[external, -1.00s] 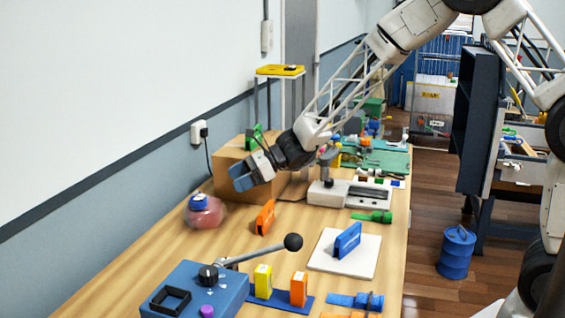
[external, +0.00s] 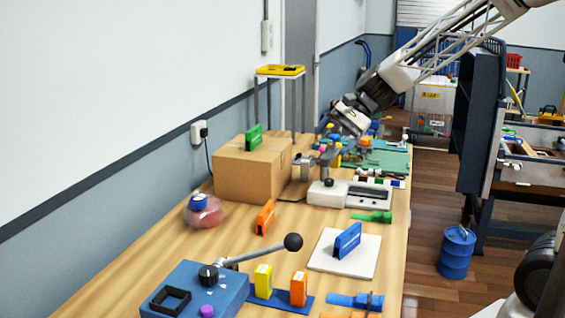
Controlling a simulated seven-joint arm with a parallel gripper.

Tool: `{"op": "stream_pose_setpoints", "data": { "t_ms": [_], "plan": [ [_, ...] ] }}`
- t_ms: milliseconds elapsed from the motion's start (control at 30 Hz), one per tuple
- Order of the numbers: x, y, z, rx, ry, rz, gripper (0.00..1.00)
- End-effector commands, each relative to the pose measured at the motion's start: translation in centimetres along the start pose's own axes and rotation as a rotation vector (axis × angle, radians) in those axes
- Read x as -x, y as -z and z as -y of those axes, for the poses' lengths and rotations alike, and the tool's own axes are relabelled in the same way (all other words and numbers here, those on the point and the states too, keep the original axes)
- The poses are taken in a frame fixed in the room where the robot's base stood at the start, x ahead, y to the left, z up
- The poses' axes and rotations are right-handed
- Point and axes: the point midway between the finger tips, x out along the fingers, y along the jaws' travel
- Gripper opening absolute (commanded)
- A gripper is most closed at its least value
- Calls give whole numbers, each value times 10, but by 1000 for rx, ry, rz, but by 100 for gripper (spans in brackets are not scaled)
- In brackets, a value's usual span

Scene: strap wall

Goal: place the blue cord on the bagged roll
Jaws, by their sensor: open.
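A round, clear, pinkish bagged roll (external: 204,216) sits on the left side of the bench near the wall. A small blue piece (external: 198,201) rests on its top; it looks like the blue cord, but its shape is too small to be sure. My gripper (external: 346,118) is open, high over the far part of the bench, well to the right of and behind the bagged roll. It is clear of both. I see nothing between its fingers, though they are small in this view.
A cardboard box (external: 236,178) with a green block (external: 253,137) on it stands behind the roll. An orange block (external: 265,217) lies to its right. A blue lever box (external: 196,291) is in front. A white plate (external: 330,262) holds a blue block (external: 347,240).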

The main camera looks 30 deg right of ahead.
Motion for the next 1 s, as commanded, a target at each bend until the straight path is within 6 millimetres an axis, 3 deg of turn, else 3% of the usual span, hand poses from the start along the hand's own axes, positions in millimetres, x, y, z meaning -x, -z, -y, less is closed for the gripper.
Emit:
{"op": "stream_pose_setpoints", "data": {
  "t_ms": [100,500,800,1000],
  "plan": [
    [34,-5,-30,118,-50,-61,81],
    [130,-17,-139,499,-285,-265,81],
    [189,-25,-223,736,-509,-407,81],
    [213,-29,-260,832,-631,-464,81]
  ]
}}
